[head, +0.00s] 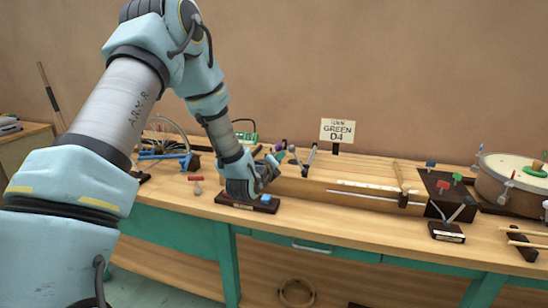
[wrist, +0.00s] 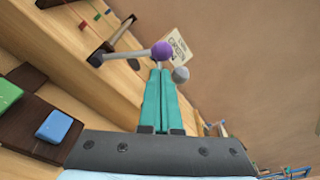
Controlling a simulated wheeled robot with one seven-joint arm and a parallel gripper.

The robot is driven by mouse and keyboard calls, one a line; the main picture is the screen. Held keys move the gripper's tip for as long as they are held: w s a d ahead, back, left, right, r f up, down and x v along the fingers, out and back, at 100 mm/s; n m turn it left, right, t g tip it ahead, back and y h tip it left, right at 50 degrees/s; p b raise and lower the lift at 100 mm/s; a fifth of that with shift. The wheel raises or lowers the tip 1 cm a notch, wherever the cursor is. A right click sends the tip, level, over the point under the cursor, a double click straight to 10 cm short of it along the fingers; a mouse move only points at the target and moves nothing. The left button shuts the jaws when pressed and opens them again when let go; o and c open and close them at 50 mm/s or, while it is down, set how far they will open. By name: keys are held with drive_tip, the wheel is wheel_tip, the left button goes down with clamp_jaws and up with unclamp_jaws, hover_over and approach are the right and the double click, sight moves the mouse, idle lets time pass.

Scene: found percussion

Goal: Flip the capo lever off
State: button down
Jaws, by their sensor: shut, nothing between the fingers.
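My gripper (head: 270,168) is over the left end of the long wooden string box (head: 300,188). In the wrist view its teal fingers (wrist: 160,68) are shut with nothing between them. A lever with a grey arm and a purple ball (wrist: 161,50) shows just beyond the fingertips. Whether they touch it, I cannot tell. A grey ball (wrist: 180,74) shows close by on the right of the tips. No label in view says which part is the capo lever.
A dark base with a blue button (head: 265,198) is at the bench's front edge, below my gripper. A "GREEN D4" card (head: 338,130) stands behind the box. A drum (head: 510,175) and a dark block with coloured pegs (head: 440,186) are on the right.

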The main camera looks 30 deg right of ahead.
drive_tip(key=shift+x, duration=1.1)
drive_tip(key=shift+w+a+r+n+b, duration=0.3)
drive_tip(key=shift+n+b, duration=0.3)
drive_tip(key=shift+b, duration=0.55)
drive_tip(key=w+a+r+n+h+b, duration=0.1)
drive_tip(key=w+a+n+b, duration=0.4)
drive_tip(key=n+b, duration=0.4)
drive_tip(key=b, duration=0.4)
drive_tip(key=shift+a+r+b, duration=0.15)
drive_tip(key=shift+r+b, duration=0.1)
drive_tip(key=shift+b, duration=0.05)
drive_tip(key=shift+a, duration=0.15)
drive_tip(key=shift+a+b, duration=0.1)
drive_tip(key=shift+b, duration=0.2)
